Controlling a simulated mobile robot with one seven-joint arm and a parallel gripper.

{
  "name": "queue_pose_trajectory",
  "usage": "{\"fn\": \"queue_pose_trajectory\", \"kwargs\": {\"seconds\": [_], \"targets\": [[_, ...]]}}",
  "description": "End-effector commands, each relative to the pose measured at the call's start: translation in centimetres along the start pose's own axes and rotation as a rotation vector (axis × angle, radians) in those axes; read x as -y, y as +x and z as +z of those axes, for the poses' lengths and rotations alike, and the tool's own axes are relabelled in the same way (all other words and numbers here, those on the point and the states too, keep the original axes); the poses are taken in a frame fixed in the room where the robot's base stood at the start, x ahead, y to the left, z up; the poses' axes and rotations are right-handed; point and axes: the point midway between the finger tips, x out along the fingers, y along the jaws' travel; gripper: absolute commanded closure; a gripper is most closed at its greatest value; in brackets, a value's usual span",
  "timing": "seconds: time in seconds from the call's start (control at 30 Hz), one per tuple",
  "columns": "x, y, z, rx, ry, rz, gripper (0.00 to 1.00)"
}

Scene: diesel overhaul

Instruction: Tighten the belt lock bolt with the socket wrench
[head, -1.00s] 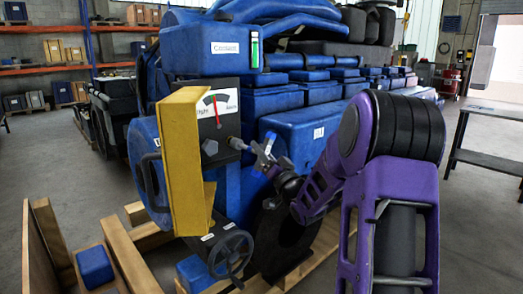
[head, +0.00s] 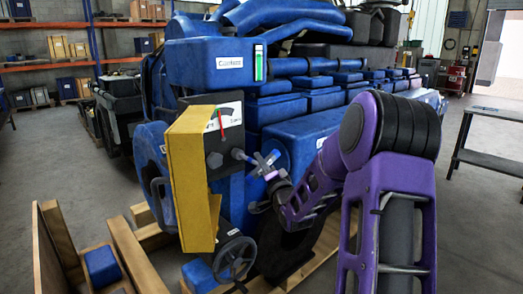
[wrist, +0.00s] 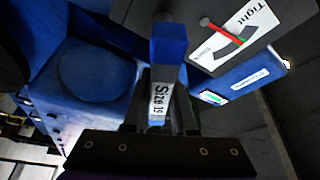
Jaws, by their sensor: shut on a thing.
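My gripper (head: 266,166) is shut on the socket wrench, in front of the engine's dark front panel. In the wrist view, the wrench (wrist: 167,75) has a blue handle labelled "Size 19" and stands between the fingers. In the head view, the grey socket end (head: 238,154) points left toward a dark round knob (head: 214,160) on the panel. I cannot tell whether they touch. The lock bolt itself is not clearly visible. The tension gauge (head: 230,112) has a red needle; it also shows in the wrist view (wrist: 240,35) with the word "Tight".
A yellow guard (head: 192,180) stands left of the panel. A black handwheel (head: 234,258) sits below it. The blue engine (head: 300,130) rests on wooden beams (head: 140,255). A dark bench (head: 485,157) stands at the right, with open floor around it.

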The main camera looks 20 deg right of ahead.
Motion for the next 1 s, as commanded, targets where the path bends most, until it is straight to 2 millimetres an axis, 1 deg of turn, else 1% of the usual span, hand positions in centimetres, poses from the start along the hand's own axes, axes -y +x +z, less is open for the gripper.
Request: {"fn": "queue_pose_trajectory", "kwargs": {"seconds": [0.03,0.13,0.27,0.4,0.9,0.93,1.0], "targets": [[0.9,0.1,-0.1,0.004,0.061,0.023,1.0],[0.8,0.1,0.0,0.006,0.182,0.074,1.0],[0.7,0.1,0.1,0.008,0.333,0.137,1.0],[-0.1,-0.1,0.5,0.007,0.534,0.219,1.0],[-0.5,-0.1,0.7,0.006,1.205,0.497,1.0],[-0.5,-0.1,0.8,0.007,1.222,0.506,1.0],[-0.5,-0.1,1.1,0.01,1.203,0.5,1.0]]}}
